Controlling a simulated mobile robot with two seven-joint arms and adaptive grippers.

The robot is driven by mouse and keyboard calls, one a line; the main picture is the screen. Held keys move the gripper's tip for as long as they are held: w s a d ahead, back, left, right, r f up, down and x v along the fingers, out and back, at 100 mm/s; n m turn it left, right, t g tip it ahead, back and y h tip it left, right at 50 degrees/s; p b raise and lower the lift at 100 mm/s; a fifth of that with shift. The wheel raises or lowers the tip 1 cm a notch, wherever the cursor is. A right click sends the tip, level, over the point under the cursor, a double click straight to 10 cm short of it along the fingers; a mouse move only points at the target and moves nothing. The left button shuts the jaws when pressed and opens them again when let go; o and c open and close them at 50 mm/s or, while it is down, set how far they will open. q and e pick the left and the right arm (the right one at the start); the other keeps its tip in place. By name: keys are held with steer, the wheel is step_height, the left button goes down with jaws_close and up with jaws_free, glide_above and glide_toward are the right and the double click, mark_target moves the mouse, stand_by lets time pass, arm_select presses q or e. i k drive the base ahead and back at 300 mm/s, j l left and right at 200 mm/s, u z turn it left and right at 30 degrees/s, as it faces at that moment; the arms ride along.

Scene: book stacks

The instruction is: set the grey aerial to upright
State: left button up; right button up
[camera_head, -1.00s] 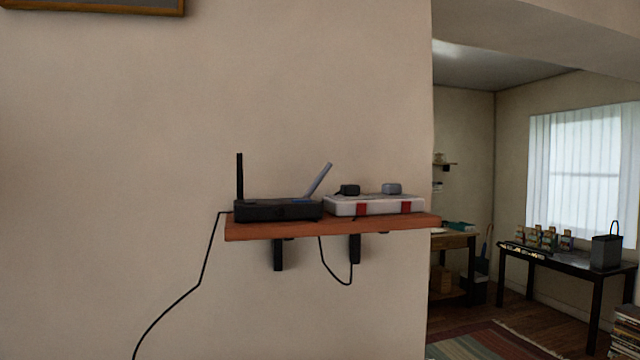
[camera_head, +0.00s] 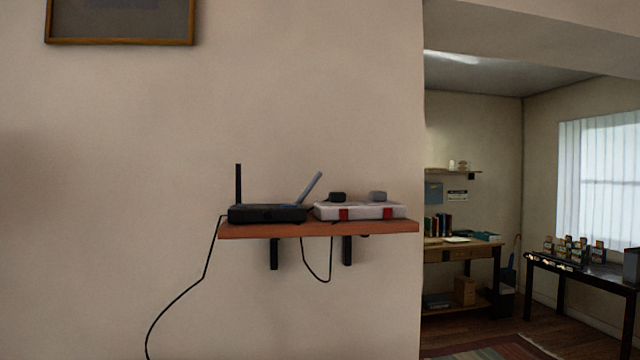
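The grey aerial (camera_head: 309,187) stands at the right end of a black router (camera_head: 268,214) and leans to the right, its tip up and to the right of its base. A black aerial (camera_head: 239,185) at the router's left end stands upright. The router sits on the left part of a reddish-brown wall shelf (camera_head: 330,228). Neither of my grippers is in view.
A white power strip (camera_head: 360,211) with red parts and two plugs lies on the shelf, right of the router. Black cables hang below. A framed picture (camera_head: 120,42) hangs upper left. Past the wall's right edge is a room with a desk (camera_head: 470,252) and a dark table (camera_head: 590,272).

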mark_target(301, 198)
steer(key=i+l+u, duration=0.1)
steer(key=l, duration=0.3)
steer(key=i+l+u, duration=0.1)
steer(key=l, duration=0.3)
steer(key=i+l+u, duration=0.15)
steer(key=l, duration=0.3)
